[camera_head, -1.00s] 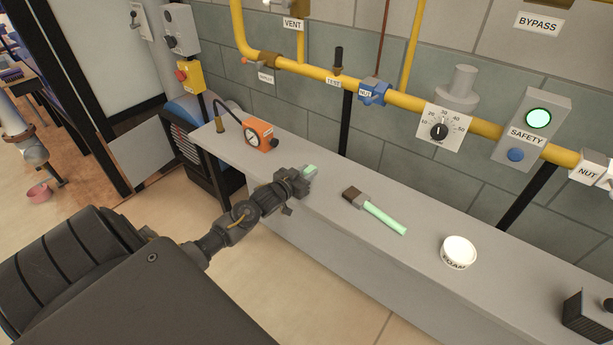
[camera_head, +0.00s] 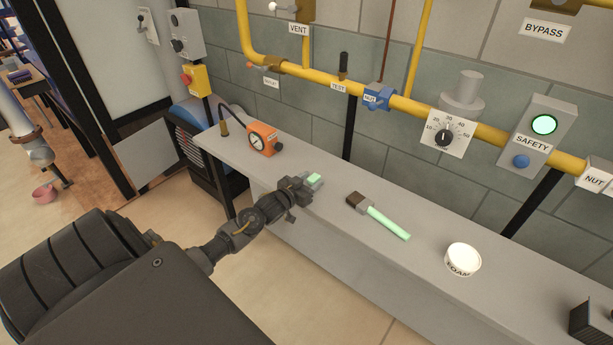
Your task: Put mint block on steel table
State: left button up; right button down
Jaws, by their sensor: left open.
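The mint block (camera_head: 315,178) is a small pale green piece at the tip of my left gripper (camera_head: 308,184). It is at the steel table (camera_head: 335,235), the long grey bench along the wall, and appears to rest on its top. My left gripper is open, low over the bench top, with its fingers close by the block. The gripper body hides part of the block, so I cannot tell whether a finger touches it. My right gripper is not in view.
A brush with a mint handle (camera_head: 388,222) lies right of the block. A white foam tub (camera_head: 462,258) stands further right, and an orange gauge (camera_head: 262,138) to the left. A yellow pipe (camera_head: 410,108) runs along the wall behind. Bare bench top lies between these things.

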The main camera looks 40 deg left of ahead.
pick_arm(q)
jog(key=shift+s, duration=0.3)
jog(key=s+r, duration=0.2)
jog(key=s, duration=0.9)
jog(key=shift+d, duration=0.15)
jog(key=shift+s+b, duration=0.1)
jog(key=shift+b, duration=0.2)
jog(key=s+d+f+g+y, duration=0.15)
jog(key=s+f+g, duration=0.4)
jog(key=f, duration=1.05)
jog(key=s+d+f+g, duration=0.2)
jog(key=s+f, duration=0.6)
jog(key=f, duration=0.8)
jog(key=s+d+f+m+g, duration=0.1)
jog(key=s+d+f, duration=0.3)
jog(key=s, duration=0.5)
jog(key=s+d+f+m+g+h, duration=0.1)
jog(key=s+d+f+g, duration=0.3)
jog(key=s+f, duration=0.3)
jog(key=s+d+f+g, duration=0.2)
jog(key=s+d+f, duration=0.4)
jog(key=s, duration=0.7)
jog(key=shift+s+d+m+g+h, duration=0.15)
jog(key=shift+s+m+g+h, duration=0.1)
jog(key=shift+m+g+h, duration=0.15)
